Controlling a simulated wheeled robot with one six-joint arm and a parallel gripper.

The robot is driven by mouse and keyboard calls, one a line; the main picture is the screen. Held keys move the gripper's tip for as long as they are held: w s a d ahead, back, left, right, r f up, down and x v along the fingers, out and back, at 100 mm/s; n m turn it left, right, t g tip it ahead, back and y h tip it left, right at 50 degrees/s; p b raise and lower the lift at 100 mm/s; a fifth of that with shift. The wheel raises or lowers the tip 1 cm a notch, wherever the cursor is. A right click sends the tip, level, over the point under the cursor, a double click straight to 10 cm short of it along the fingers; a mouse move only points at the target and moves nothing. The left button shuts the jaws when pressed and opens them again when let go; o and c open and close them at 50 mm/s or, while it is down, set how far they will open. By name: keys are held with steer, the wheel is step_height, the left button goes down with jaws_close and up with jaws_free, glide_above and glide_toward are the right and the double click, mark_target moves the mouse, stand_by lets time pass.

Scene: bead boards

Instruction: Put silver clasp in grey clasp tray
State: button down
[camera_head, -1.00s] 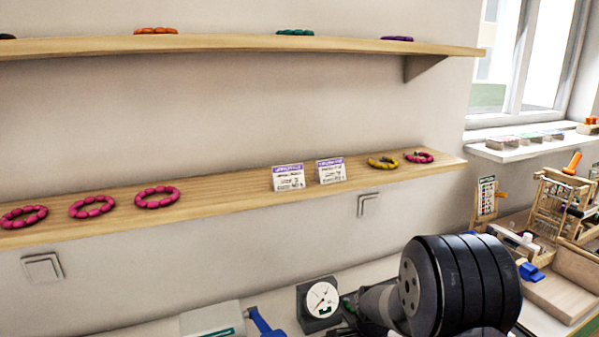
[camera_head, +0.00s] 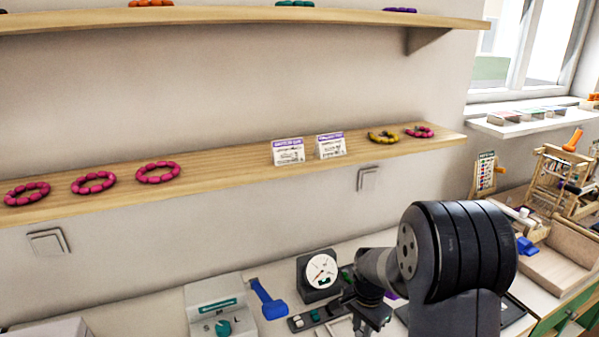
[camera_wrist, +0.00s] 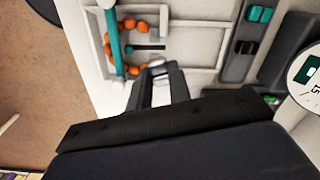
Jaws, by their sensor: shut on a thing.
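My gripper (camera_wrist: 160,82) points down over the bench, its fingers closed around a small pale silvery piece (camera_wrist: 158,64), probably the silver clasp, partly hidden by the fingers. In the head view my gripper (camera_head: 368,320) is low at the bottom, and the piece it holds cannot be made out. A narrow grey tray (camera_wrist: 236,68) with teal and dark pieces lies to the right of the fingers, apart from them; it looks like the clasp tray. It also shows in the head view (camera_head: 322,325), left of my gripper.
A pale board (camera_wrist: 190,72) with a curve of orange beads (camera_wrist: 130,25) and a teal bar (camera_wrist: 113,45) lies by the fingertips. A dial gauge (camera_head: 320,271) stands behind the tray. A blue tool (camera_head: 268,300) and a knobbed device (camera_head: 215,305) are left. A bracelet shelf (camera_head: 230,164) hangs above.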

steer(key=n, duration=0.1)
steer(key=w+n, duration=0.1)
steer(key=n, duration=0.3)
steer(key=shift+w+r, duration=0.15)
steer(key=shift+w, duration=0.1)
steer(key=n, duration=0.2)
steer(key=w+n, duration=0.1)
steer(key=n, duration=0.2)
steer(key=shift+w+r, duration=0.15)
